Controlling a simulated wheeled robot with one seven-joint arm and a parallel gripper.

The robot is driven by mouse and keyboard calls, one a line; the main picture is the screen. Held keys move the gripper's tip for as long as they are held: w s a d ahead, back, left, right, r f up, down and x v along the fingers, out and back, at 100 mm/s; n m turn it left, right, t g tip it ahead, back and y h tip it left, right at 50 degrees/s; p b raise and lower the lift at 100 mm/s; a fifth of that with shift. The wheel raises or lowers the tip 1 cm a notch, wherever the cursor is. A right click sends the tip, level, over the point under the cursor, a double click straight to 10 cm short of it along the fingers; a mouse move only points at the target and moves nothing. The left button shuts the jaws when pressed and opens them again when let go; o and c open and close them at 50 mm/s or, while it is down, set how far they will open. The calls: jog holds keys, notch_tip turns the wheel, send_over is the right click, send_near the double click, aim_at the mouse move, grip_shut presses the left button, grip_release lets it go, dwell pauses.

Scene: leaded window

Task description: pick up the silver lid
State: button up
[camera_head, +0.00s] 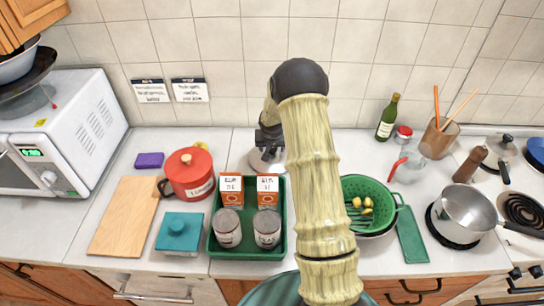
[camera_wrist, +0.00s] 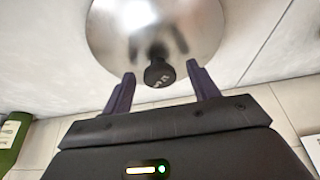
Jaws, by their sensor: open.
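The silver lid (camera_head: 258,163) lies on the counter near the tiled wall, behind the green tray, partly hidden by my gripper and arm. In the wrist view the round shiny lid (camera_wrist: 120,38) fills the top middle, with its black knob (camera_wrist: 158,74) toward my gripper. My gripper (camera_wrist: 161,75) is open and empty. The knob appears between the two fingertips, with a visible gap on each side. In the head view my gripper (camera_head: 269,142) is right at the lid; its fingertips are not clear there.
The green tray (camera_head: 214,243) holds two boxes and two jars in front of the lid. A red pot (camera_head: 190,178) stands to the left, beside a wooden board (camera_head: 125,218). A green colander (camera_head: 372,190) and a bottle (camera_head: 388,117) stand to the right. The wall is close behind.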

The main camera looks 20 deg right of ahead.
aim_at(272, 149)
grip_shut()
jog(key=shift+r, duration=0.1)
dwell(0.3)
notch_tip(272, 149, up, 10)
jog(key=b, duration=0.2)
dwell(0.3)
dwell(0.4)
